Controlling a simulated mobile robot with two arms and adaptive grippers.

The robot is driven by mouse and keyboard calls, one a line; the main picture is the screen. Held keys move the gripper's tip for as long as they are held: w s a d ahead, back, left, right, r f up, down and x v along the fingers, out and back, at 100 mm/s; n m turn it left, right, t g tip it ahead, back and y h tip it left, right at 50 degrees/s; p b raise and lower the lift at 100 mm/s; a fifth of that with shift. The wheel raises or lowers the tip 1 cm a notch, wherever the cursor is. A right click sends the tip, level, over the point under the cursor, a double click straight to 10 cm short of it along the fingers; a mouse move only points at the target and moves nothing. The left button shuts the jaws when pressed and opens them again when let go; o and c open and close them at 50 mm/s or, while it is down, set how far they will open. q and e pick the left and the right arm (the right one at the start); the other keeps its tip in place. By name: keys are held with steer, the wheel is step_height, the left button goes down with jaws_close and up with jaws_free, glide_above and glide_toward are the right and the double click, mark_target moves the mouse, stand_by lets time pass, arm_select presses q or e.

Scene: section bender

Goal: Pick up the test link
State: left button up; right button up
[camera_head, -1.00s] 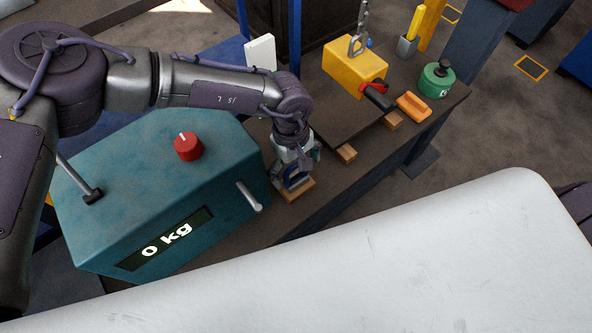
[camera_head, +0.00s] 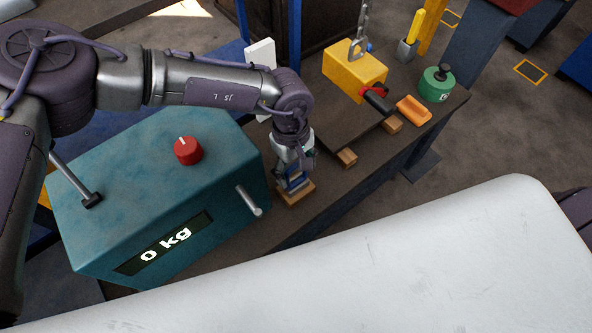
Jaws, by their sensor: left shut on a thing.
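My left gripper (camera_head: 294,176) reaches down over a small wooden block (camera_head: 296,198) on the bench, just right of the teal scale box. It is shut on a small blue piece (camera_head: 296,183), which looks like the test link. The fingers hide most of the piece, and I cannot tell if it still touches the block. My right gripper is not in view.
The teal box (camera_head: 150,190) has a red knob (camera_head: 188,150), levers and a "0 kg" display. On the bench (camera_head: 350,187) are a yellow block (camera_head: 352,72) on a chain, an orange-handled tool (camera_head: 412,109) and a green weight (camera_head: 436,84). A white surface (camera_head: 400,270) fills the foreground.

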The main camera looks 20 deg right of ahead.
arm_select(q)
steer(key=r, duration=0.3)
steer(key=shift+s, duration=0.2)
steer(key=s+r+b, duration=0.2)
steer(key=s+r, duration=0.4)
steer(key=s, duration=0.5)
steer(key=shift+s+d+r, duration=0.15)
steer(key=shift+d+r, duration=0.15)
